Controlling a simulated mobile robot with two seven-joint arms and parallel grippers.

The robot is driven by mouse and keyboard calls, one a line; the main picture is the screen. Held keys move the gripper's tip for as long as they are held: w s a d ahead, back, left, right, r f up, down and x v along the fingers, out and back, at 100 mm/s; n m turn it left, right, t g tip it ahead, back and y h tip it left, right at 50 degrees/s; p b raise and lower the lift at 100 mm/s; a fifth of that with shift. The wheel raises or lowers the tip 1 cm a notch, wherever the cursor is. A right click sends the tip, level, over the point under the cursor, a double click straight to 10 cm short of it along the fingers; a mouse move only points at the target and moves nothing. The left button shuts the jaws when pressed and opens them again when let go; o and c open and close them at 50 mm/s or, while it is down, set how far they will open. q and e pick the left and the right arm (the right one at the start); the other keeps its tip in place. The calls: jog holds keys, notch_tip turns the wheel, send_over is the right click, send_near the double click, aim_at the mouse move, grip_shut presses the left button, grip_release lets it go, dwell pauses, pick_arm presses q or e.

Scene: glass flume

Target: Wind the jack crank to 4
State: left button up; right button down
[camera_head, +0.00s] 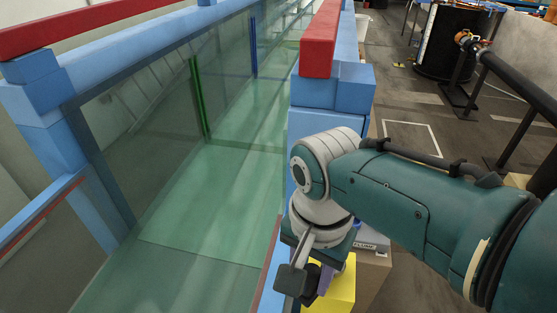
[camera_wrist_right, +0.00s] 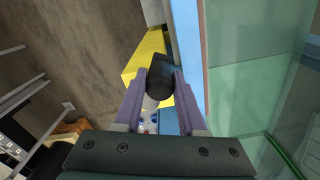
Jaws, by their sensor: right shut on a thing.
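My right gripper (camera_head: 313,282) is low beside the blue end frame of the flume. In the right wrist view its two purple fingers (camera_wrist_right: 160,84) are closed on the dark round crank handle (camera_wrist_right: 159,72), one finger on each side. A yellow block (camera_wrist_right: 145,58) lies just beyond the handle; it also shows in the head view (camera_head: 342,291), partly behind the gripper. The crank arm and any numbered scale cannot be made out; the gripper and wrist hide much of this area. My left gripper is out of view.
The glass flume (camera_head: 215,190) with its blue frame and red rail (camera_head: 320,38) runs along the left of my right arm. A brown box (camera_head: 374,277) stands behind the wrist. A black drum (camera_head: 447,42) and dark pipework are at the back right. Open floor lies between.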

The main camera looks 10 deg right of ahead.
jog(key=shift+w, duration=0.1)
jog(key=c, duration=0.5)
grip_release()
jog(key=shift+r, duration=0.1)
jog(key=shift+r+p, duration=0.35)
notch_tip(320, 180, up, 8)
jog(key=p, duration=0.2)
jog(key=shift+p, duration=0.3)
jog(key=shift+r, duration=0.5)
